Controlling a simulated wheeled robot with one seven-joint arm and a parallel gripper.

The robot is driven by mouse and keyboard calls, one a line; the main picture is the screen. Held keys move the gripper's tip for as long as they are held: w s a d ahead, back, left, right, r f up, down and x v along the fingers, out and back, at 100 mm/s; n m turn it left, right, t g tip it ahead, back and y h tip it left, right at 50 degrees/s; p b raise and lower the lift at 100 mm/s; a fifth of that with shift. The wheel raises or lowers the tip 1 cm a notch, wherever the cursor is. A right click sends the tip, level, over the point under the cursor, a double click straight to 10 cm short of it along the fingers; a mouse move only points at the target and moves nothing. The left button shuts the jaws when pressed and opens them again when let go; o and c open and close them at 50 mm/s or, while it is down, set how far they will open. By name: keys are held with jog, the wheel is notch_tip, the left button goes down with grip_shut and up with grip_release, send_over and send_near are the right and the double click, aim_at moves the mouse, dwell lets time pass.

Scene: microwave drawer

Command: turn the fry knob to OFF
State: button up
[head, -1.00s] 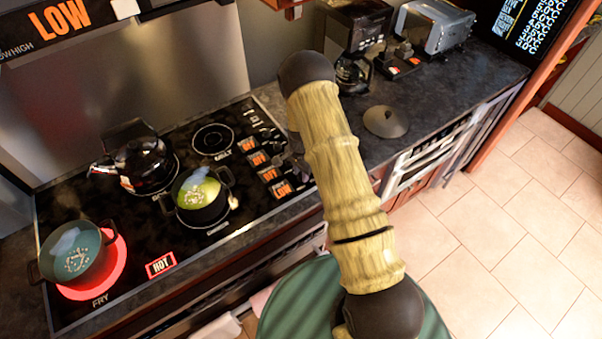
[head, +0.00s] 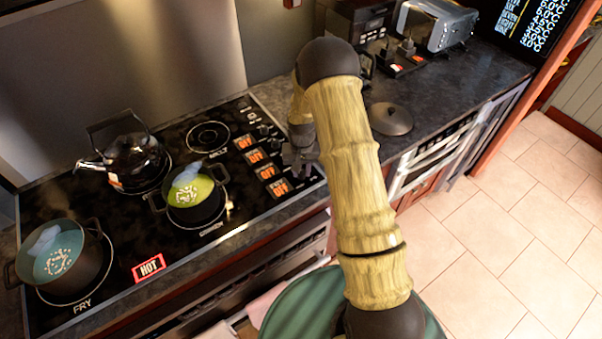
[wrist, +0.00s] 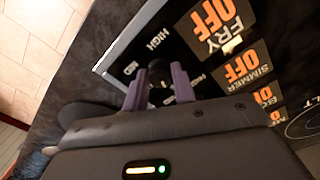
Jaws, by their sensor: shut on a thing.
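In the wrist view, the purple-tipped fingers of my gripper (wrist: 158,80) are shut on a dark knob (wrist: 160,92), one finger on each side. The fry display (wrist: 214,28) beside it reads OFF in orange. In the head view my gripper (head: 302,150) is down at the knob row, and my arm and hand hide most of the knob. The fry display (head: 279,188) there is the nearest of a row, and it reads OFF. The fry burner under the dark pot (head: 62,255) shows no red glow.
A lit HOT sign (head: 149,267) is on the cooktop's front. A kettle (head: 130,155) and a pot with green contents (head: 192,198) stand on other burners. A grey lid (head: 390,118) lies on the counter right of my arm. A coffee maker and toaster (head: 434,22) stand behind.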

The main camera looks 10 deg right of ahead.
aim_at(302, 172)
jog(key=shift+w+r+n+b, duration=0.15)
jog(key=shift+n+b, duration=0.4)
jog(key=shift+n, duration=1.05)
jog(key=o, duration=1)
notch_tip(302, 172, up, 17)
jog(key=b, duration=0.3)
jog(key=shift+r+b, duration=0.1)
jog(key=shift+b, duration=0.25)
